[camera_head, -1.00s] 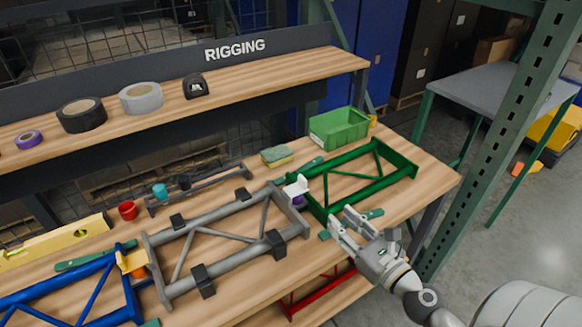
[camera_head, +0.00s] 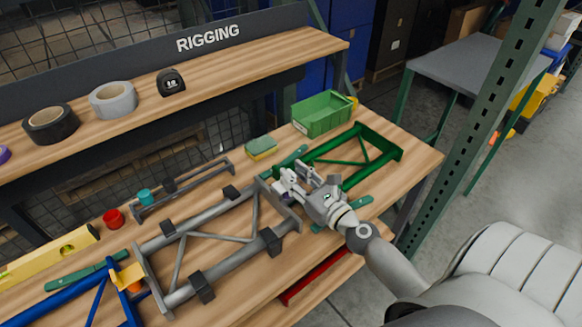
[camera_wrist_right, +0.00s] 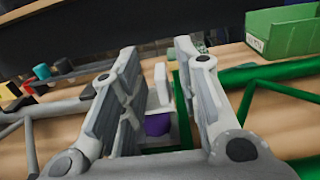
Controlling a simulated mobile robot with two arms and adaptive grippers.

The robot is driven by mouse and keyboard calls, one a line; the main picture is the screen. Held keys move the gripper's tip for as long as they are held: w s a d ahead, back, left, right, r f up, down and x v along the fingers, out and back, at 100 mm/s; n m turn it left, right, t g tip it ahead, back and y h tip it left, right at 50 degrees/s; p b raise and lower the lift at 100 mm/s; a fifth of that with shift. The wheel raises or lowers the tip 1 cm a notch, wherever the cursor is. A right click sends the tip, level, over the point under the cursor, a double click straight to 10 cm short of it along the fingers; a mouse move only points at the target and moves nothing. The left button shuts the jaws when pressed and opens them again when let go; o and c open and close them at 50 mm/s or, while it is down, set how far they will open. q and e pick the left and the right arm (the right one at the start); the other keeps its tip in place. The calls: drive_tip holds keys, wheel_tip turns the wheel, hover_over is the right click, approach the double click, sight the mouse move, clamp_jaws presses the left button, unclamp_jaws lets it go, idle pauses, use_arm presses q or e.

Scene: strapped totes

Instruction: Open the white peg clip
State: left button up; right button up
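The white peg clip (camera_wrist_right: 162,85) stands where the grey frame meets the green frame, with a purple peg (camera_wrist_right: 158,125) just below its upright white tab. In the wrist view both lie between the fingers of my right gripper (camera_wrist_right: 157,62), which is open with gaps beside the tab. In the head view my right gripper (camera_head: 294,176) reaches over the joint between the frames, and its fingers largely hide the clip. My left gripper is not in view.
The grey frame (camera_head: 217,237) with black blocks lies left of the gripper, the green frame (camera_head: 372,160) right. A yellow clip (camera_head: 127,276) joins the blue and grey frames. A green bin (camera_head: 322,115) and sponge (camera_head: 261,147) stand behind. A shelf (camera_head: 230,67) overhangs the back.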

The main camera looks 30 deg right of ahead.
drive_tip(key=shift+w, duration=0.9)
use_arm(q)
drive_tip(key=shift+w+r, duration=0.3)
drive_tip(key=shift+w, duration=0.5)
use_arm(e)
clamp_jaws()
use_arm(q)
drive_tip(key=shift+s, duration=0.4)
